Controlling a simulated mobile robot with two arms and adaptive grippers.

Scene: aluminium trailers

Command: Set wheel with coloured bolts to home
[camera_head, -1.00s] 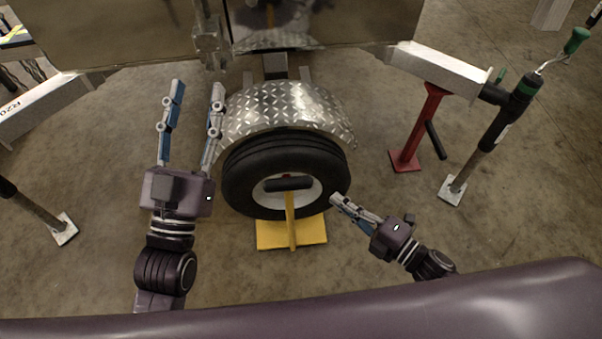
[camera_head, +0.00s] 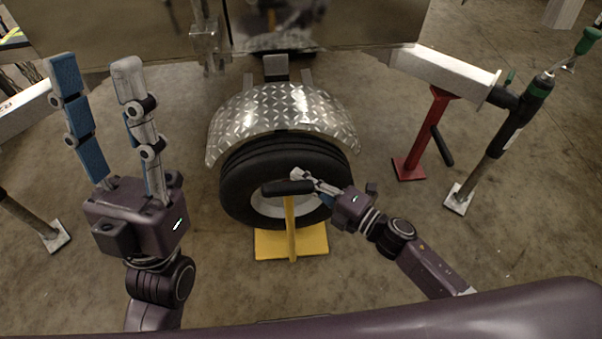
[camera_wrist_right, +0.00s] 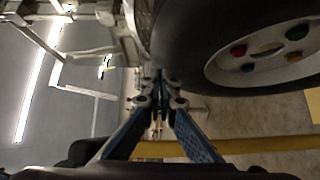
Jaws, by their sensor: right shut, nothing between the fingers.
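The wheel (camera_head: 240,190) has a black tyre and a white rim, and sits under a silver checker-plate fender (camera_head: 285,112). In the right wrist view its white rim (camera_wrist_right: 255,72) shows coloured bolts, among them a red bolt (camera_wrist_right: 238,50), a green bolt (camera_wrist_right: 297,32) and a blue bolt (camera_wrist_right: 248,67). My right gripper (camera_head: 298,174) is shut and empty, in front of the wheel by the black handle; its fingers (camera_wrist_right: 160,78) meet in the right wrist view. My left gripper (camera_head: 92,64) is open and empty, raised to the left of the wheel.
A yellow stand (camera_head: 290,240) with a black handle (camera_head: 288,187) stands in front of the wheel. A red support (camera_head: 425,130) and a jack with a green handle (camera_head: 520,105) are at the right. Another jack leg (camera_head: 35,222) is at the left. Bare floor lies between.

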